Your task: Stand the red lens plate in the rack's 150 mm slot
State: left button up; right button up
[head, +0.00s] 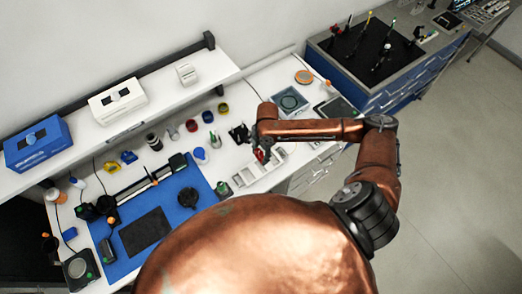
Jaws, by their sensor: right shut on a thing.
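The red lens plate (261,156) shows as a small red patch below the end of my right arm. My right gripper (259,150) is shut on it, over the back part of the light grey rack. The rack (246,176) is a row of pale slots on the white bench, right of the blue mat. The view is too small to tell whether the plate is inside a slot or above it, and the slot labels cannot be read. My left gripper is not in view.
Several small coloured pots stand behind the rack, among them a yellow one (223,108). A blue mat (190,205) with a rail and a black pad lies to the left. A dark scale-like device (290,101) stands behind my right arm. A raised shelf (160,85) runs along the wall.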

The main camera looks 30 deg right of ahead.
jog(key=shift+s+f, duration=0.1)
jog(key=shift+s, duration=0.05)
jog(key=shift+d+p, duration=0.15)
jog(key=shift+p, duration=0.35)
jog(key=b, duration=0.3)
send_over(260, 168)
jog(key=shift+d+f, duration=0.2)
jog(key=shift+f, duration=1.65)
jog(key=shift+d+f, duration=0.15)
jog(key=shift+f, duration=1.65)
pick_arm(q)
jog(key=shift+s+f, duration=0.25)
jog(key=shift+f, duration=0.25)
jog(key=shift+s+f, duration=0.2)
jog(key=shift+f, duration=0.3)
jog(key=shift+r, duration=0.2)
pick_arm(e)
jog(key=shift+f, duration=0.3)
jog(key=o, duration=1.3)
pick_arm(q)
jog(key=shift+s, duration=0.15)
pick_arm(e)
jog(key=r, duration=0.4)
jog(key=d+r, duration=0.1)
jog(key=r, duration=0.7)
jog(key=shift+d, duration=0.2)
